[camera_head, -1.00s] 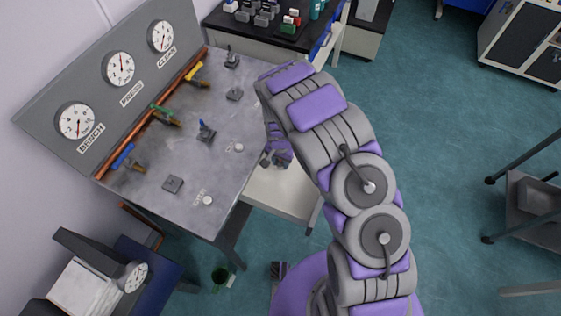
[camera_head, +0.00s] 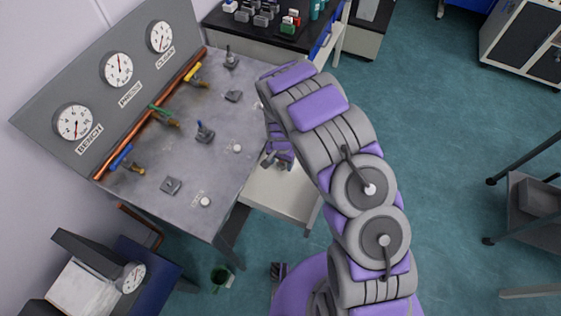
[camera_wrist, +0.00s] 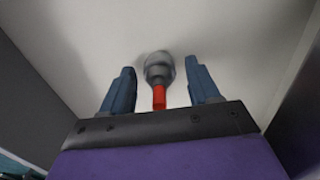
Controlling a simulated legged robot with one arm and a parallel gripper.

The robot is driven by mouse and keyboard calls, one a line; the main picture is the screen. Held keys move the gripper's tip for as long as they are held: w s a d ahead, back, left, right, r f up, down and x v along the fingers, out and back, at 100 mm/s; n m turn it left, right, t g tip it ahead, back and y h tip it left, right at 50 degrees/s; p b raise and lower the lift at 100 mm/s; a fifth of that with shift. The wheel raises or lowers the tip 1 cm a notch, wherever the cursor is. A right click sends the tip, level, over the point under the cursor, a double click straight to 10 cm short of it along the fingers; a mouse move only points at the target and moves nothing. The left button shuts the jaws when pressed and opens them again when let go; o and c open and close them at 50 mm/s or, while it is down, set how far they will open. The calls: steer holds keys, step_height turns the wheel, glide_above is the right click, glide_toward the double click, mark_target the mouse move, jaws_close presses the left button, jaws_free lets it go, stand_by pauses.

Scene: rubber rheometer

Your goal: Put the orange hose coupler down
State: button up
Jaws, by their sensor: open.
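The orange hose coupler (camera_wrist: 159,95) shows in the wrist view as a grey, rounded fitting with an orange-red end toward my gripper. It stands out against a pale, flat surface (camera_wrist: 228,30). My gripper (camera_wrist: 161,68) is open, with one blue-grey finger on each side of the coupler and a visible gap on both sides. In the head view my gripper (camera_head: 278,158) is low over the white shelf (camera_head: 285,193) beside the grey bench. The arm partly hides this spot, and the coupler cannot be made out clearly there.
The grey bench (camera_head: 221,165) at left carries several small fittings, coloured valve handles along a copper pipe (camera_head: 140,130) and a gauge panel (camera_head: 95,90). A black-topped table (camera_head: 262,38) stands behind. A grey cart (camera_head: 535,200) is at right, with open floor between.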

step_height(320, 180, up, 11)
steer(key=p, duration=0.2)
steer(key=s+d+r+n, duration=0.1)
steer(key=s+d+r, duration=0.45)
steer(key=r, duration=0.45)
steer(key=s+d+r, duration=0.5)
steer(key=d+r, duration=0.1)
steer(key=r, duration=0.3)
steer(key=s+d+r+n, duration=0.1)
steer(key=s+d+r, duration=0.1)
steer(key=s, duration=0.5)
steer(key=s+d+r+n+g, duration=0.1)
steer(key=s+r, duration=0.3)
steer(key=s, duration=0.4)
steer(key=s+d+r+n, duration=0.1)
steer(key=s+d+r, duration=0.1)
steer(key=s, duration=0.6)
steer(key=shift+d+r+g, duration=0.35)
steer(key=shift+r+g, duration=0.05)
steer(key=shift+r, duration=0.15)
